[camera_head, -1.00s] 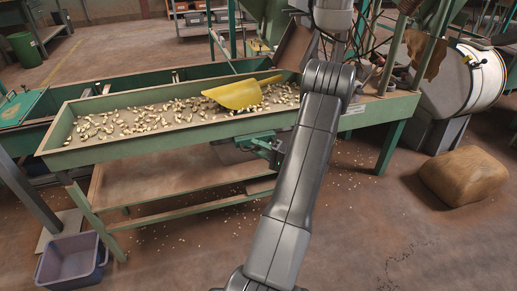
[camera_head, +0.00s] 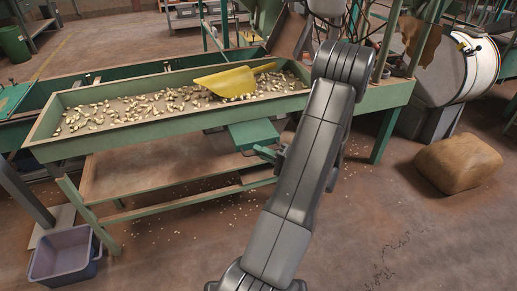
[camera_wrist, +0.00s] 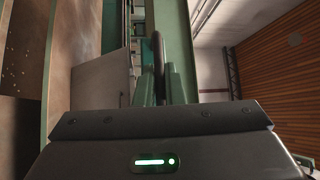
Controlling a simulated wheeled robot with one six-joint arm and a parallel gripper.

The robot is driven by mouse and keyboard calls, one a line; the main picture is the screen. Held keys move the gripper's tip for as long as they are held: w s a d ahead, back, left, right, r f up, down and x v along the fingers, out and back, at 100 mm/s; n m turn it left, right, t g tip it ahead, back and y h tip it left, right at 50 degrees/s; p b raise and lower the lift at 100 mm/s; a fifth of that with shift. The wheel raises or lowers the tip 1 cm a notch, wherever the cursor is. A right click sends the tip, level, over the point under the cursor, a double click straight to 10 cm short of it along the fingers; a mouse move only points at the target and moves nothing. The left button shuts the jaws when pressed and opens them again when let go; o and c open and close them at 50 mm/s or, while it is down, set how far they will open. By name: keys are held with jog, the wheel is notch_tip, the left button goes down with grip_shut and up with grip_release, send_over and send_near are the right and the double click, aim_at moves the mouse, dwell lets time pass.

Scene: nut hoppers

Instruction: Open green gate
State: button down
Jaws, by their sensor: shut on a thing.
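The green gate (camera_head: 253,134) is a flat plate that sticks out from under the front of the long green trough (camera_head: 180,125). My gripper (camera_head: 268,153) is at the plate's near end, mostly hidden behind my arm. In the wrist view my gripper (camera_wrist: 158,86) is shut on a dark, upright, curved handle (camera_wrist: 158,55). The handle stands between the two fingers. How the handle joins the plate is hidden.
Many pale nuts and a yellow scoop (camera_head: 235,81) lie in the trough. A grey-purple bin (camera_head: 66,256) stands on the floor at the lower left. A brown sack (camera_head: 458,163) lies at the right. Open floor lies in front.

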jog(key=c, duration=1.5)
grip_release()
jog(key=p+v, duration=0.2)
jog(key=v, duration=1.1)
jog(key=shift+s+d+f, duration=0.1)
jog(key=shift+d, duration=0.3)
jog(key=b+x, duration=0.2)
jog(key=x, duration=1.2)
